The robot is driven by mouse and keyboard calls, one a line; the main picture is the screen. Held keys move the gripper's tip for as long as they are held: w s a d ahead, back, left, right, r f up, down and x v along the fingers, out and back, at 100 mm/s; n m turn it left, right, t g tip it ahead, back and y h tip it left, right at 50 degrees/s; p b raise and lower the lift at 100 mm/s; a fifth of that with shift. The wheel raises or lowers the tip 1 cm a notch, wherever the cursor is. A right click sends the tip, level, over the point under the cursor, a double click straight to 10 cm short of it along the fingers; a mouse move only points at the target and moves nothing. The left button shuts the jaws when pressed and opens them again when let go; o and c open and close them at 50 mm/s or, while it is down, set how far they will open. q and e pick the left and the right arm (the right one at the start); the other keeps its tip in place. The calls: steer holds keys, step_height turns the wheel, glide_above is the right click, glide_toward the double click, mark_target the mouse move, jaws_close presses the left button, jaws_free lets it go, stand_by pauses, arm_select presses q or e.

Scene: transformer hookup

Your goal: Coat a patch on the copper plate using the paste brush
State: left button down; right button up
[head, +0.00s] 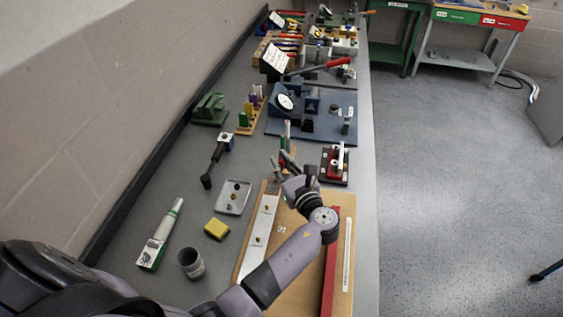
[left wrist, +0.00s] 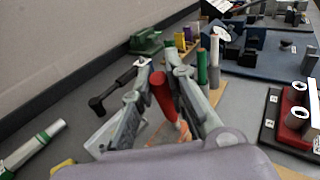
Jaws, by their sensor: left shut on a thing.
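My left gripper (head: 283,166) reaches over the far end of a tan board (head: 300,262). In the left wrist view my left gripper (left wrist: 158,75) is shut on the red handle of the paste brush (left wrist: 163,95), which is held tilted between the fingers. The brush's lower end is mostly hidden by the fingers. An orange-brown surface (left wrist: 160,134) shows below it; I cannot tell whether this is the copper plate or the board, nor whether the brush touches it. No coated patch can be made out. My right gripper is not in view.
A metal strip (head: 258,238) and a red bar (head: 331,272) lie on the board. Left of it are a small tray (head: 233,197), a yellow sponge (head: 216,229) and a grey cup (head: 190,262). A red block fixture (head: 335,165) and blue fixture plate (head: 330,128) stand beyond.

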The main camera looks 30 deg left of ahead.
arm_select(q)
steer(key=shift+w, duration=0.1)
steer(key=shift+w, duration=0.15)
steer(key=shift+p, duration=0.3)
stand_by(0.9)
steer(key=shift+s+d+p, duration=0.15)
steer(key=shift+s+p, duration=0.25)
steer(key=shift+s, duration=0.4)
steer(key=shift+w, duration=0.1)
